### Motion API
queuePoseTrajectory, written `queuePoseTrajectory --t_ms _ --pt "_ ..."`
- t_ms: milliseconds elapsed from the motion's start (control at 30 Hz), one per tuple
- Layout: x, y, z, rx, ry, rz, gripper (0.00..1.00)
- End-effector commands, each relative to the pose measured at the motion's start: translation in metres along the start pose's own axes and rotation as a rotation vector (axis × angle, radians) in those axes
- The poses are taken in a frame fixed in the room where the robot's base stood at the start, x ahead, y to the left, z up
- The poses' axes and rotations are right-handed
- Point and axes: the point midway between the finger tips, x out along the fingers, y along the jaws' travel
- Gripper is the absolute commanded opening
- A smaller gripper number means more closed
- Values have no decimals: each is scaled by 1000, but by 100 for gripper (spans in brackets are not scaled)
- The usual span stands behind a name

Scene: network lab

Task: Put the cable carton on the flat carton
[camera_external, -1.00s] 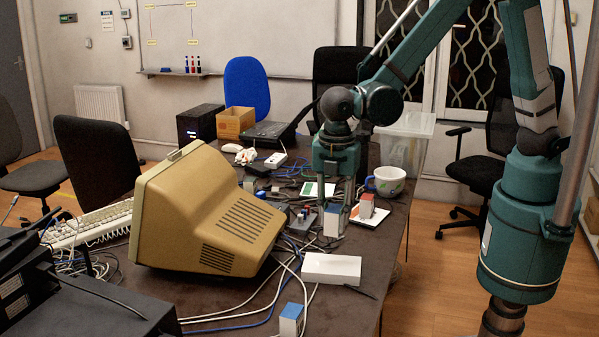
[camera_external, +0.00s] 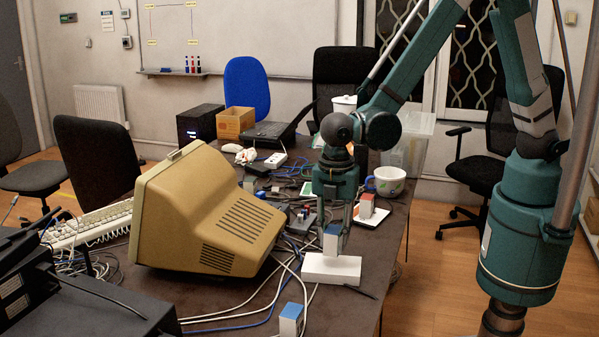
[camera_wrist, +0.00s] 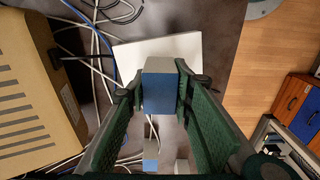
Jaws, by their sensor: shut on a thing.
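The cable carton (camera_external: 332,243) is a small upright box with a blue top and pale grey-white sides. My gripper (camera_external: 334,232) is shut on it from above, with one finger on each side. In the wrist view the cable carton (camera_wrist: 160,94) sits between the two fingers. The flat carton (camera_external: 318,270) is a low white box on the table, directly below the held carton. It also shows in the wrist view (camera_wrist: 130,55), partly hidden by the held carton. I cannot tell whether the two cartons touch.
Another blue-topped box (camera_external: 291,320) stands at the table's front. An orange-and-white box (camera_external: 367,204) stands on a white pad, near a white mug (camera_external: 390,180). A beige monitor (camera_external: 200,215) and loose cables lie left. Bare table shows right of the flat carton.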

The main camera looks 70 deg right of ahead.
Motion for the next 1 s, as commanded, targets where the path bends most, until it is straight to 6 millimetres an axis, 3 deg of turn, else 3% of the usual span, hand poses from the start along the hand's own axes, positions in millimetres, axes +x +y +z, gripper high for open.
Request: queuePoseTrajectory --t_ms 433,967,1000 --pt "34 0 0 0 0 0 10" --pt "41 0 0 0 0 0 10" --pt "41 0 0 0 0 0 27"
